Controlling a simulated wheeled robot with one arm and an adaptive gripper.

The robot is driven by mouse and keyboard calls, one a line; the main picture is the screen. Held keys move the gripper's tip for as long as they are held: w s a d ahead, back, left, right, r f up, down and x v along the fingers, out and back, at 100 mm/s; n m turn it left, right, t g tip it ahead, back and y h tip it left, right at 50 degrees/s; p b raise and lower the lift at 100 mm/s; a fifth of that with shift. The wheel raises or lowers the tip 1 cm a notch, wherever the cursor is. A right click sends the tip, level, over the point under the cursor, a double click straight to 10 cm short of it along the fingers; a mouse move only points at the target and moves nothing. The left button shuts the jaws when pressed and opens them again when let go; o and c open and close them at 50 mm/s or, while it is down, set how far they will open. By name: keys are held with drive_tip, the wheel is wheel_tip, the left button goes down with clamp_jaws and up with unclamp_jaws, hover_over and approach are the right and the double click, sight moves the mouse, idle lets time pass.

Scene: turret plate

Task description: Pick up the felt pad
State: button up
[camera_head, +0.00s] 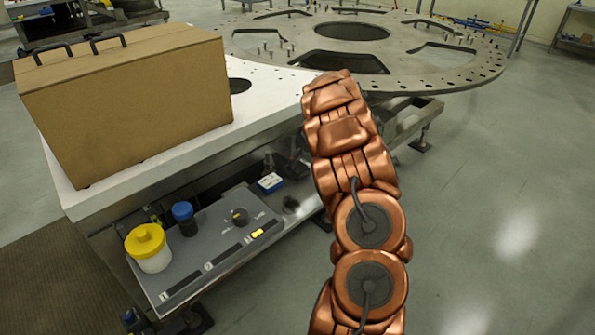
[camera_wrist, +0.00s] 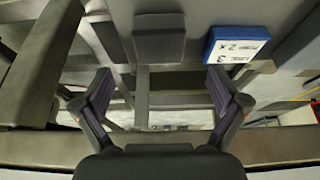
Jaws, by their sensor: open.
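I cannot identify the felt pad for certain. In the wrist view, a dark grey block (camera_wrist: 160,40) lies just beyond my open fingers, left of a blue box with a white label; it may be the pad. My gripper (camera_wrist: 162,88) has its two fingers spread wide with nothing between them. In the head view, the copper arm hides the gripper. That view shows dark items (camera_head: 291,162) beside the blue box, too small to name.
The blue box (camera_head: 271,183) also shows in the wrist view (camera_wrist: 236,45). A brown case (camera_head: 125,105) stands on the white top (camera_head: 270,105). A large round plate (camera_head: 470,75) is behind. Floor at right is clear.

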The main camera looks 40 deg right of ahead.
sight(299, 167)
drive_tip(key=shift+s+p+x, duration=0.2)
drive_tip(key=shift+p+x, duration=0.25)
drive_tip(key=shift+x, duration=0.75)
drive_tip(key=shift+s+p+x, duration=0.2)
drive_tip(key=shift+p+x, duration=0.2)
drive_tip(key=shift+x, duration=1.65)
drive_tip(key=c, duration=1.1)
drive_tip(key=shift+c, duration=0.2)
